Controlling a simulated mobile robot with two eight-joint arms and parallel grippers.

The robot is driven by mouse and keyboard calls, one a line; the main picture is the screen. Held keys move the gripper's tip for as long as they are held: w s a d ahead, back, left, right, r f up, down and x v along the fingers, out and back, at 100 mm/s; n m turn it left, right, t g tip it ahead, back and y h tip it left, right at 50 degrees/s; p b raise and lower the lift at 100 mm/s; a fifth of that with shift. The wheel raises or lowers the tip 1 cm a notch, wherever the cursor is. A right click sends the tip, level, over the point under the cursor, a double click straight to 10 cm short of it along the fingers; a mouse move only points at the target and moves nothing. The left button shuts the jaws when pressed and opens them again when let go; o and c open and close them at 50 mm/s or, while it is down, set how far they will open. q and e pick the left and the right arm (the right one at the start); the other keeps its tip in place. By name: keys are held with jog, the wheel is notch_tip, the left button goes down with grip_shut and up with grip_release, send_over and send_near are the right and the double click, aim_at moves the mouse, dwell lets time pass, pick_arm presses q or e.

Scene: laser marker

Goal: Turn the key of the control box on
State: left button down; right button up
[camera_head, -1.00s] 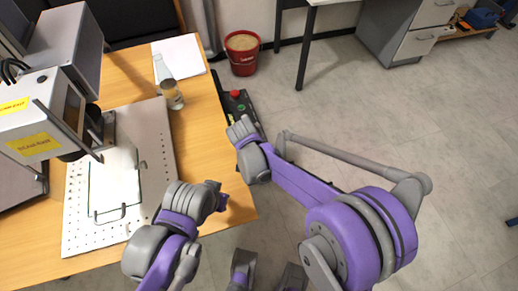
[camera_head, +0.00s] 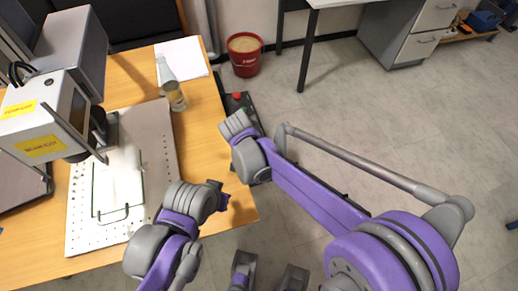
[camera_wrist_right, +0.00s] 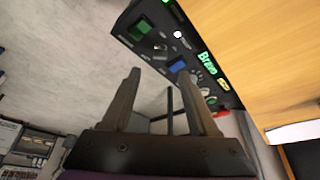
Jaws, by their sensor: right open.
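The control box (camera_head: 245,101) is a black panel at the right edge of the wooden table, partly hidden by my right arm in the head view. In the right wrist view, the control box (camera_wrist_right: 137,13) shows a green button (camera_wrist_right: 142,28), a blue button (camera_wrist_right: 179,65), a white light and a red knob (camera_wrist_right: 221,113). A small metallic part (camera_wrist_right: 161,47), perhaps the key, is beside the green button. My right gripper (camera_wrist_right: 158,75) is open and empty, its fingers pointing at the panel. My left gripper (camera_head: 222,195) is above the table's near right corner; its fingers are unclear.
The laser machine (camera_head: 45,115) and a perforated plate (camera_head: 160,150) take up the table's left part. A bottle (camera_head: 172,88) and white paper (camera_head: 183,58) are near the box. A red bucket (camera_head: 245,62) stands on the floor.

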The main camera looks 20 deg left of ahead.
pick_arm(q)
jog(key=shift+r, duration=0.25)
pick_arm(e)
jog(key=shift+v, duration=1.8)
jog(key=s+d+r+p, duration=0.1)
jog(key=d+r+p, duration=0.3)
jog(key=d, duration=0.7)
pick_arm(q)
notch_tip(320, 180, up, 10)
jog(key=w+p, duration=0.2)
jog(key=p, duration=0.3)
jog(key=shift+r+t, duration=0.15)
jog(key=shift+t, duration=0.15)
pick_arm(e)
jog(key=s+d+r+n, duration=0.1)
jog(key=s+d+r, duration=0.2)
jog(key=s+d, duration=0.4)
jog(key=s+d+r+n+t+y, duration=0.1)
jog(key=s+d+r, duration=0.3)
jog(key=s+d, duration=0.4)
jog(key=d, duration=0.6)
jog(key=shift+r, duration=0.2)
